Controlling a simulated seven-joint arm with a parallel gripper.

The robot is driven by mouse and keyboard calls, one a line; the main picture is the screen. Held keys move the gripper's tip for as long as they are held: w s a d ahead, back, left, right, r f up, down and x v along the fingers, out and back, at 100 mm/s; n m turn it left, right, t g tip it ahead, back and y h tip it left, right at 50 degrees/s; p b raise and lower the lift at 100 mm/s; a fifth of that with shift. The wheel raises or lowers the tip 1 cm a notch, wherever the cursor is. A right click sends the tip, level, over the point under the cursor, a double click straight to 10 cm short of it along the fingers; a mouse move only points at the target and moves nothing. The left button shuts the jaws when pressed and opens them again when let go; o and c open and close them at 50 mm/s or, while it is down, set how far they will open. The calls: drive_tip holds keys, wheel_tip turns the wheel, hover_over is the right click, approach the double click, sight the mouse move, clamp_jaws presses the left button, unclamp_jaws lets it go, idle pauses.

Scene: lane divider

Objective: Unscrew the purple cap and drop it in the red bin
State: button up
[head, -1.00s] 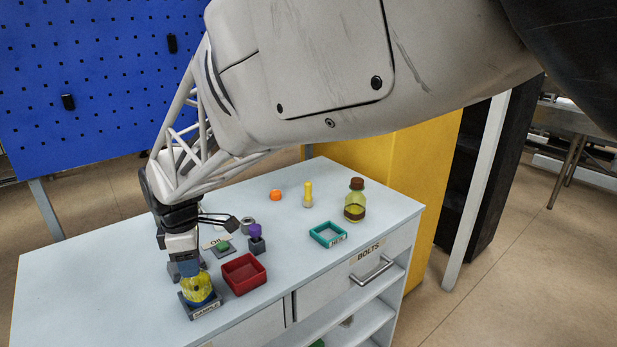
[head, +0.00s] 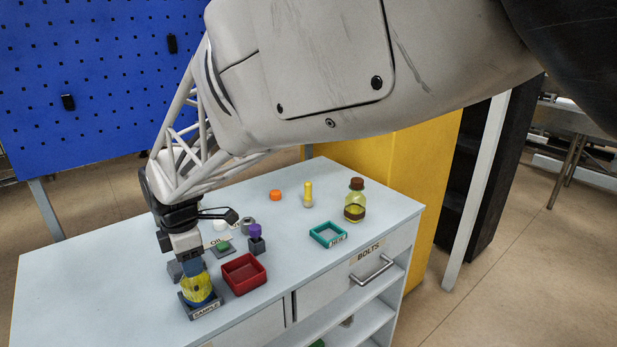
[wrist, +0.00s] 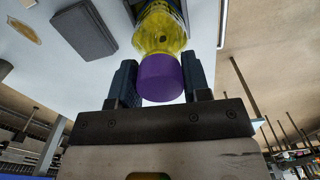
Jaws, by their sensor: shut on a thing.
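The purple cap (wrist: 161,78) sits on the neck of a yellow see-through bottle (wrist: 160,30) in the wrist view. In the head view the bottle (head: 197,290) stands upright in a dark holder labelled SAMPLE (head: 206,310); its cap is hidden there by my fingers. My gripper (wrist: 160,85) is shut on the purple cap, one finger on each side; it also shows in the head view (head: 192,268), pointing down over the bottle. The red bin (head: 243,273) is an open square tray just right of the bottle and looks empty.
Behind the red bin are a dark block with a purple top (head: 255,238) and a green piece (head: 223,246) near an OIL label. A teal tray (head: 328,234), brown-capped bottle (head: 355,200), yellow-topped piece (head: 308,195) and orange piece (head: 275,195) stand farther right. The front left tabletop is clear.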

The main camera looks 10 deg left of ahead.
drive_tip(key=shift+n, duration=0.4)
drive_tip(key=shift+n, duration=0.5)
drive_tip(key=shift+n, duration=0.9)
drive_tip(key=shift+n, duration=1.1)
drive_tip(key=shift+n, duration=0.6)
